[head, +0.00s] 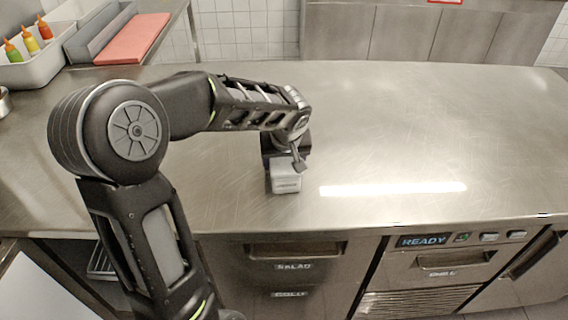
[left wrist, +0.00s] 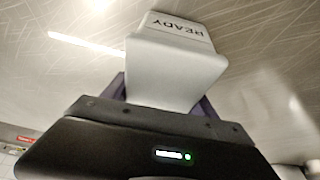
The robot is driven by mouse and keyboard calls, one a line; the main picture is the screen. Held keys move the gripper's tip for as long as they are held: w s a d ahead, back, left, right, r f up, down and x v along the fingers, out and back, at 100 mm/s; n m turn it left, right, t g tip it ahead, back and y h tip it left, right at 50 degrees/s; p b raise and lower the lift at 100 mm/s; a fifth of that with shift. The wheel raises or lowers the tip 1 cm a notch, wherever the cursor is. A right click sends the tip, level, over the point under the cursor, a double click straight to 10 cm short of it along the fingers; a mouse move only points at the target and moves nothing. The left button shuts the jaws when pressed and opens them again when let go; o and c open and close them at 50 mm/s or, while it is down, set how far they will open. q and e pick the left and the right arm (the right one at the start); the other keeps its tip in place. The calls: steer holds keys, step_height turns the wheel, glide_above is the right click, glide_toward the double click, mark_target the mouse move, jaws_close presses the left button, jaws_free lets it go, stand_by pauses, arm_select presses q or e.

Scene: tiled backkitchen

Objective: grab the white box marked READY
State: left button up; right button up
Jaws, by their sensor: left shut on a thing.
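The white box (head: 286,183) is at the end of my left arm, over the front part of the steel counter in the head view. In the left wrist view the white box (left wrist: 172,66) fills the upper middle, and its label reads READY upside down. My left gripper (head: 285,165) is shut on the box, with dark fingers on both sides of it; the gripper (left wrist: 160,100) also shows in the left wrist view. I cannot tell whether the box touches the counter. My right gripper is not in view.
The steel counter (head: 430,130) is wide and bare to the right. A white bin with sauce bottles (head: 30,42) and a pink board (head: 133,38) are at the back left. Drawers and a panel with a READY display (head: 424,241) are below the front edge.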

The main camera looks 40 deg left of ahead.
arm_select(q)
steer(key=c, duration=1.2)
steer(key=shift+o, duration=0.2)
steer(key=shift+r, duration=0.1)
steer(key=shift+r+p, duration=0.35)
steer(key=shift+p, duration=0.35)
step_height(320, 180, up, 10)
steer(key=shift+f+b, duration=0.1)
steer(key=shift+b, duration=0.45)
